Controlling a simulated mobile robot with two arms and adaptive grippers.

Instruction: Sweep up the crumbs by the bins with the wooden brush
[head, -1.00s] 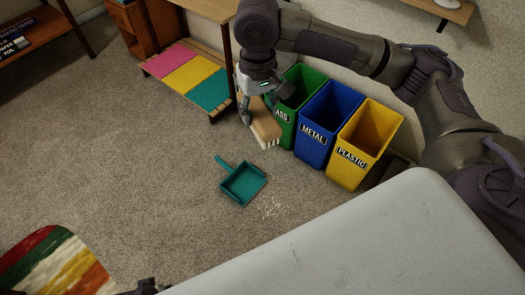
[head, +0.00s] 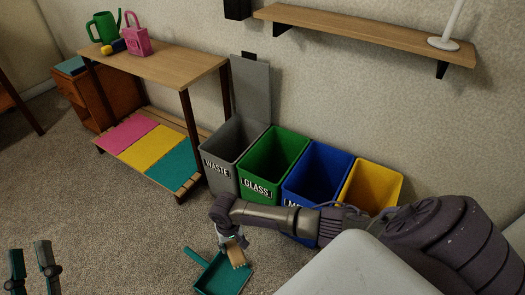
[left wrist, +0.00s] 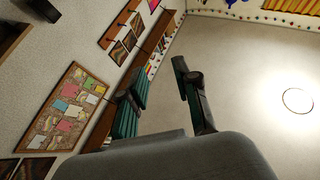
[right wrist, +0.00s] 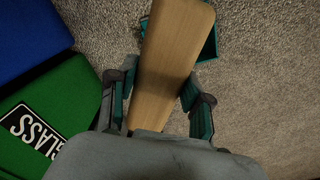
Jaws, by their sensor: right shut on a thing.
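My right gripper (head: 230,236) is shut on the wooden brush (head: 236,254), whose bristle end is over or beside the teal dustpan (head: 222,278); contact is unclear. In the right wrist view the long brush back (right wrist: 172,55) lies between the fingers, and part of the dustpan (right wrist: 209,47) shows behind it. The dustpan lies on the carpet in front of the bins. I cannot make out any crumbs now. My left gripper (head: 34,270) is at the lower left, open and empty; its spread fingers (left wrist: 163,95) point at the room in the left wrist view.
Grey waste (head: 221,172), green glass (head: 262,191), blue metal (head: 311,205) and yellow plastic (head: 372,183) bins stand along the wall. A wooden table (head: 160,68) with a watering can (head: 103,28) stands left of them. Carpet left of the dustpan is clear.

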